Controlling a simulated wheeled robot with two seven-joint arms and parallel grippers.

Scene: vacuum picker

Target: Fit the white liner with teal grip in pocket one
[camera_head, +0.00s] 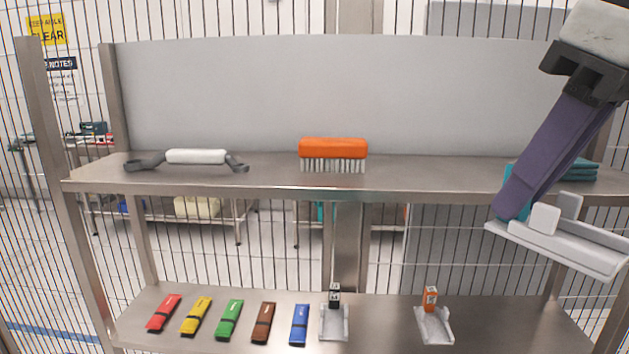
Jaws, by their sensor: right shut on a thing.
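My right gripper (507,210) comes in from the upper right on a purple link and is shut on the teal grip (518,207) of the white liner (575,247). The liner is a pale tray-like piece with a white block on it, held tilted in front of the upper shelf's right end. My purple link partly hides the teal grip. Two other pale tray-like pieces lie on the lower shelf, one with a black upright block (334,295) and one with an orange upright block (430,299). I cannot make out which place is pocket one. My left gripper is out of view.
The upper shelf (270,180) bears a white roller with dark handles (196,157), an orange brush (333,150) and a teal stack (575,170). Red, yellow, green, brown and blue bars (230,318) lie on the lower shelf. Metal posts and a wire fence surround the shelving.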

